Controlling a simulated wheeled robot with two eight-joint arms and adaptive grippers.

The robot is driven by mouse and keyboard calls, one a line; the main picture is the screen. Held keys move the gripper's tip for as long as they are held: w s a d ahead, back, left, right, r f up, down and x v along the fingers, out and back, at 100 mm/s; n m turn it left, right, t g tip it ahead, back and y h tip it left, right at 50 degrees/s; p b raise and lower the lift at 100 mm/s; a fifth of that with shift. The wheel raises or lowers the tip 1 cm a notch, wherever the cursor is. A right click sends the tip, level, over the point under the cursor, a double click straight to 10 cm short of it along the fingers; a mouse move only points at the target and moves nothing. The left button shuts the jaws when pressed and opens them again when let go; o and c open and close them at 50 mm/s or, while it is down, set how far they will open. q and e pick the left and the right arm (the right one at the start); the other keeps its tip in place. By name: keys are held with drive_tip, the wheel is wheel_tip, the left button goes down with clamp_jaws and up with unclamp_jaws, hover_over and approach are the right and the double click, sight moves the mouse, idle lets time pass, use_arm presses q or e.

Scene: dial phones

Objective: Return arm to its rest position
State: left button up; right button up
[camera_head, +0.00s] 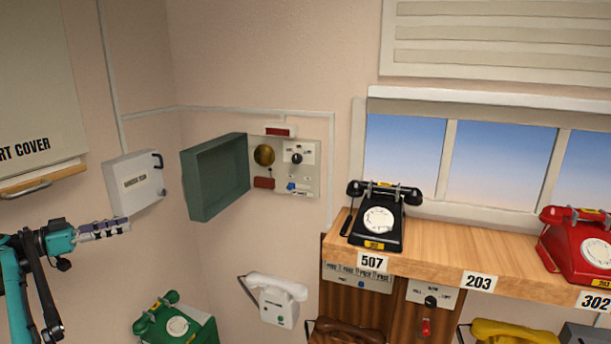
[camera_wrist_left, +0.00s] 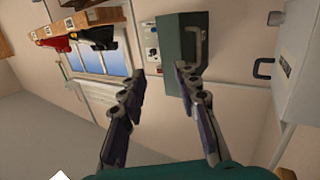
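My left gripper (camera_head: 104,230) is at the left of the head view, its teal arm coming in from the left edge. Its fingers point right, in front of the bare wall below the white box. In the left wrist view its two fingers (camera_wrist_left: 160,72) stand wide apart with nothing between them. They appear clear of the wall and the boxes. My right gripper does not show in either view.
A white box (camera_head: 134,182) with a black handle hangs above my left gripper. A green box cover (camera_head: 215,177) stands open beside a control panel (camera_head: 302,165). A black phone (camera_head: 379,220) and a red phone (camera_head: 578,247) stand on the wooden shelf (camera_head: 440,265). A green phone (camera_head: 176,322) is lower left.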

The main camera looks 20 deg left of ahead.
use_arm(q)
drive_tip(key=w+d+f+n+g+y+b, duration=0.1)
drive_tip(key=w+d+f+g+b, duration=0.15)
drive_tip(key=d+f+b, duration=0.4)
drive_tip(key=w+d+f+n+g+b, duration=0.1)
drive_tip(key=w+d+f+n, duration=0.2)
drive_tip(key=d, duration=0.7)
drive_tip(key=s+d+f+g+y+b, duration=0.25)
drive_tip(key=d+f+b, duration=0.55)
drive_tip(key=d+f, duration=0.7)
drive_tip(key=s+d+f+y+b, duration=0.2)
drive_tip(key=s+d+f+b, duration=0.3)
drive_tip(key=f, duration=0.6)
drive_tip(key=s+d+f+n+y+b, duration=0.1)
drive_tip(key=s+d+f+b, duration=0.5)
drive_tip(key=f, duration=0.6)
drive_tip(key=s+d+f+n+g+y+b, duration=0.1)
drive_tip(key=s+d+f+y+b, duration=0.2)
drive_tip(key=s+d+f+b, duration=0.2)
drive_tip(key=s+f+b, duration=0.1)
drive_tip(key=s+f, duration=0.2)
drive_tip(key=f, duration=0.3)
drive_tip(key=shift+s+d+f, duration=0.15)
drive_tip(key=shift+s+d, duration=0.1)
